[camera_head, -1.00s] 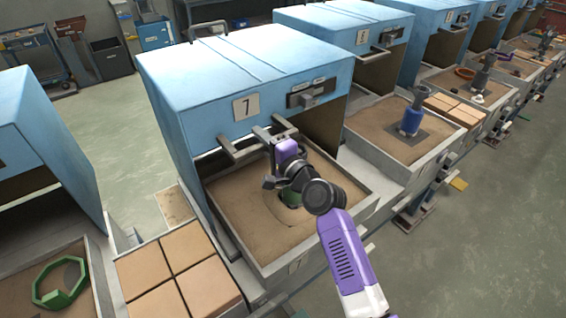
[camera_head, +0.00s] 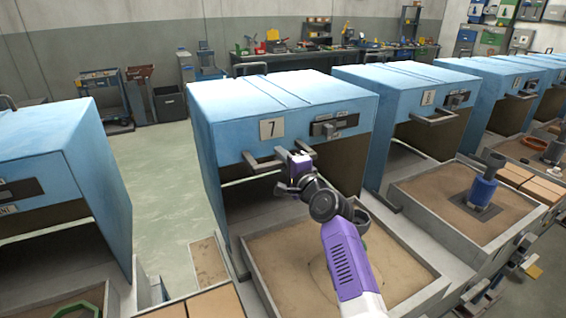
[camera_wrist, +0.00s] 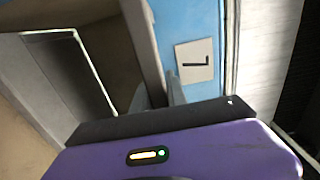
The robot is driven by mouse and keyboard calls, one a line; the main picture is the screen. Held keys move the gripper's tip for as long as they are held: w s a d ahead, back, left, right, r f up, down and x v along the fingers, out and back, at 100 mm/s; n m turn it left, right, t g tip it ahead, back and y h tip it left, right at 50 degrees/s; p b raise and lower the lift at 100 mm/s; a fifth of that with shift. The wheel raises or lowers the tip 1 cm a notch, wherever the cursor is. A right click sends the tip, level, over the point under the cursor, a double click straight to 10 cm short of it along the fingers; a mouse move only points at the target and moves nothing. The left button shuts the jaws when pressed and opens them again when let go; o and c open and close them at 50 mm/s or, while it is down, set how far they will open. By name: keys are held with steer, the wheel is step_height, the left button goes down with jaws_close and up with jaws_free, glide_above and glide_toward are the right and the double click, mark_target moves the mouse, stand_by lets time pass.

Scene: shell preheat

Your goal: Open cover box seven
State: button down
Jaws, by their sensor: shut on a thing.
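Cover box seven (camera_head: 240,97) is a blue metal cover with a "7" plate (camera_head: 271,128) on its front. A grey handle bar (camera_head: 262,166) sticks out low on that front. My gripper (camera_head: 297,168) is shut on the handle, and my purple arm reaches up to it from the front. The cover's front is raised, with a dark opening under it. The sand tray (camera_head: 253,275) lies open in front, and a greenish round thing (camera_head: 361,220) in it is partly hidden by my arm. The wrist view shows the plate (camera_wrist: 195,62) close up; the grip itself is hidden there.
Similar blue covers stand at left (camera_head: 60,150) and right (camera_head: 410,90). A blue cylinder (camera_head: 482,192) stands in the right tray. Tan blocks (camera_head: 205,303) lie at the front left. Bare floor (camera_head: 165,190) shows between the left covers.

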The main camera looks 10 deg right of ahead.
steer(key=c, duration=1.3)
jaws_free()
steer(key=shift+s, duration=0.1)
steer(key=shift+p+v, duration=0.4)
steer(key=shift+v, duration=3.45)
